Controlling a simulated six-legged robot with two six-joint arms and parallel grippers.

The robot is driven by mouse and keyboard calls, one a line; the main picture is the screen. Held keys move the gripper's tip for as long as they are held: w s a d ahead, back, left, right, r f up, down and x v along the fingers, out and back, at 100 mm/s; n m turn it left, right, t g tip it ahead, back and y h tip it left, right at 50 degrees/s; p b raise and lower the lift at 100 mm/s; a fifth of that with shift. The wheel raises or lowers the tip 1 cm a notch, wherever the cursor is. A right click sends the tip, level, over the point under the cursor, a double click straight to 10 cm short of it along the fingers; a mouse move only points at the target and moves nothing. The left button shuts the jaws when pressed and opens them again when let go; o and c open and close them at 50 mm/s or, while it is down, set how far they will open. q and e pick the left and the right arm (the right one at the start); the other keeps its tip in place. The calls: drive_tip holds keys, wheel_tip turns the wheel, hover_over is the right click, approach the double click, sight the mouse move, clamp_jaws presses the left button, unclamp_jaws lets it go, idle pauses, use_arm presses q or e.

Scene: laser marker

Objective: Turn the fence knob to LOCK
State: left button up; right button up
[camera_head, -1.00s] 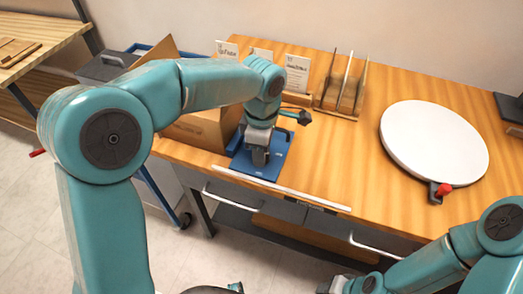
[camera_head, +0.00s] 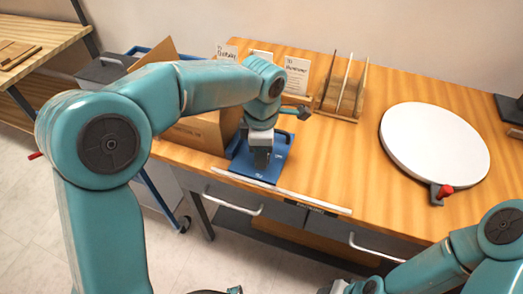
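A blue plate (camera_head: 274,172) with small white markings lies near the table's front edge. My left gripper (camera_head: 262,160) points straight down over it, at or just above its surface. The gripper and wrist cover the middle of the plate. No fence knob can be made out there, and I cannot tell whether the fingers are open or shut on something. My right arm comes in at the lower right, and its gripper end is mostly cut off by the bottom edge.
A cardboard box (camera_head: 200,133) stands left of the plate. Cards (camera_head: 297,75) and a rack of upright boards (camera_head: 343,98) stand behind. A round white disc (camera_head: 434,143) with a red knob (camera_head: 446,191) at its front edge lies right. The table between is clear.

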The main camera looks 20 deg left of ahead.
use_arm(q)
drive_tip(key=o, duration=0.3)
wheel_tip(320, 180, up, 16)
drive_tip(key=p, duration=0.2)
drive_tip(key=shift+r+p, duration=0.25)
drive_tip(key=shift+p, duration=0.1)
drive_tip(key=shift+s+f, duration=0.1)
